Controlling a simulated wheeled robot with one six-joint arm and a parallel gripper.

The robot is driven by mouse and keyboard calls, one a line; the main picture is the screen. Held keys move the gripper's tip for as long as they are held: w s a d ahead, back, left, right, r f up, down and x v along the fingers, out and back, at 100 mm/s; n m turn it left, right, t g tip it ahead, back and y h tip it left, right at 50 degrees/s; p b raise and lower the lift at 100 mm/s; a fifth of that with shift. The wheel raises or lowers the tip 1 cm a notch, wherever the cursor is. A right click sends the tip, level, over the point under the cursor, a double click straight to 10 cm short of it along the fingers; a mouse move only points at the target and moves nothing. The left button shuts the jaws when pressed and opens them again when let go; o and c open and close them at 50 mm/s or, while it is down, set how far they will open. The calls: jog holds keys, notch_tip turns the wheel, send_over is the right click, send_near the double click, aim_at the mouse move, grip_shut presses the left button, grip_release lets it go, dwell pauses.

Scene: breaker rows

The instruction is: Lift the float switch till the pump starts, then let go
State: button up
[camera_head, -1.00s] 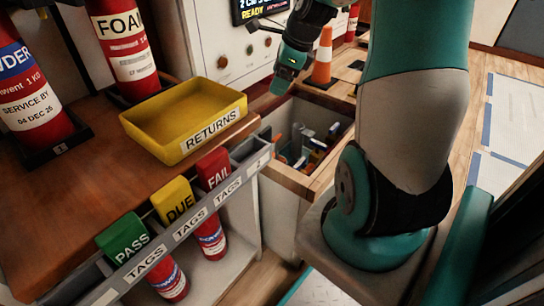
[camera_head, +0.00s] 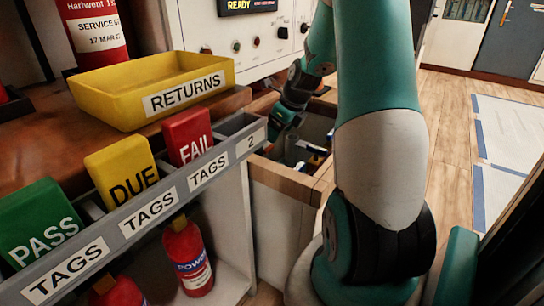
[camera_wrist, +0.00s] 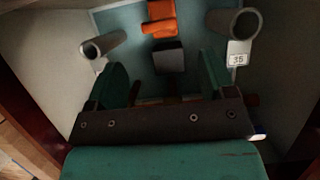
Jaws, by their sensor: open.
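My gripper (camera_wrist: 165,82) is open in the wrist view, its two green fingers apart with nothing clamped between them. Ahead of the fingers, inside an enclosure, are an orange piece (camera_wrist: 161,14) and a dark grey block (camera_wrist: 168,57). One of these may be part of the float switch, but I cannot tell which. In the head view my gripper (camera_head: 284,122) reaches down into the open wooden-rimmed bin (camera_head: 289,177); its fingertips are hard to make out. I cannot identify a pump in either view.
Two grey pipe ends, left (camera_wrist: 101,46) and right (camera_wrist: 236,22), flank the space; a tag marked 35 (camera_wrist: 238,54) is beside the right one. A yellow RETURNS tray (camera_head: 160,101) and a grey tag rack (camera_head: 190,188) stand left of the bin. Open floor (camera_head: 455,110) lies right.

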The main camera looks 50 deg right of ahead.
aim_at(270, 148)
jog(key=b+x, duration=0.3)
jog(key=x, duration=0.3)
jog(key=shift+w+f, duration=0.2)
jog(key=shift+f, duration=0.15)
jog(key=c, duration=1.3)
notch_tip(270, 148, up, 4)
jog(key=p, duration=0.5)
jog(key=shift+f, duration=0.1)
jog(key=o, duration=1.3)
